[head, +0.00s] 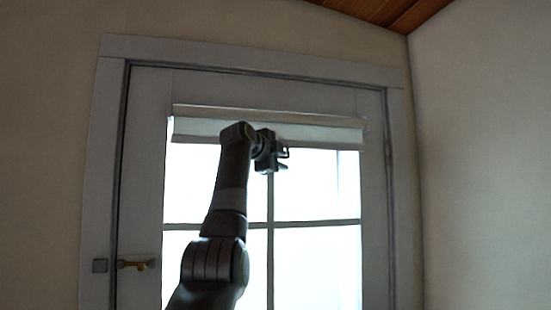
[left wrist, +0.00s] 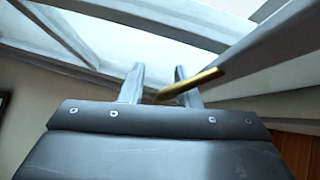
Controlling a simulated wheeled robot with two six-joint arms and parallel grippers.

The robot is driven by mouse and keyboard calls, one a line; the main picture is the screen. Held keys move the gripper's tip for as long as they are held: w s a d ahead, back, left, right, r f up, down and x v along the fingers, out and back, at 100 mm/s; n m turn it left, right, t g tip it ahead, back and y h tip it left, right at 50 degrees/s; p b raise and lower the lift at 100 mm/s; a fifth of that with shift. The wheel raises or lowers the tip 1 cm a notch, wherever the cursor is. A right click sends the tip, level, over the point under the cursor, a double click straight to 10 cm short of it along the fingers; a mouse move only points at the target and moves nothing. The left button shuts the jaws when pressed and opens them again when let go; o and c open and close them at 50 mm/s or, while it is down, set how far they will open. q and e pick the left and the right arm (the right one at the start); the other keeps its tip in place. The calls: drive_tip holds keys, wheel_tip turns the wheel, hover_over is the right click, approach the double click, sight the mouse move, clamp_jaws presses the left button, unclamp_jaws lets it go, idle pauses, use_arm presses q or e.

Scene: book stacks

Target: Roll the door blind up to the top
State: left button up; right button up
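The pale blind (head: 320,133) is a short band across the top of the door's glass, below a cream top strip (head: 200,111). The glass below it is bare. My left gripper (head: 284,158) is at the blind's lower edge, near the middle of the door; I cannot tell if it touches the blind. In the left wrist view its two fingers (left wrist: 160,88) stand apart. A thin gold bar (left wrist: 205,79) runs slantwise between them and across the right finger; I cannot tell if it is gripped. My right gripper is not in view.
The white door (head: 140,180) has a brass handle (head: 137,263) low on the left and window bars (head: 315,223) across the glass. A bare wall (head: 480,150) stands close on the right. A wooden ceiling (head: 385,10) shows above.

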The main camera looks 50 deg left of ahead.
use_arm(q)
drive_tip(key=shift+s+d+b, duration=0.25)
drive_tip(key=shift+s+b, duration=0.3)
drive_tip(key=shift+s, duration=0.1)
drive_tip(key=b+v, duration=0.7)
drive_tip(key=v, duration=0.9)
drive_tip(key=shift+a, duration=0.15)
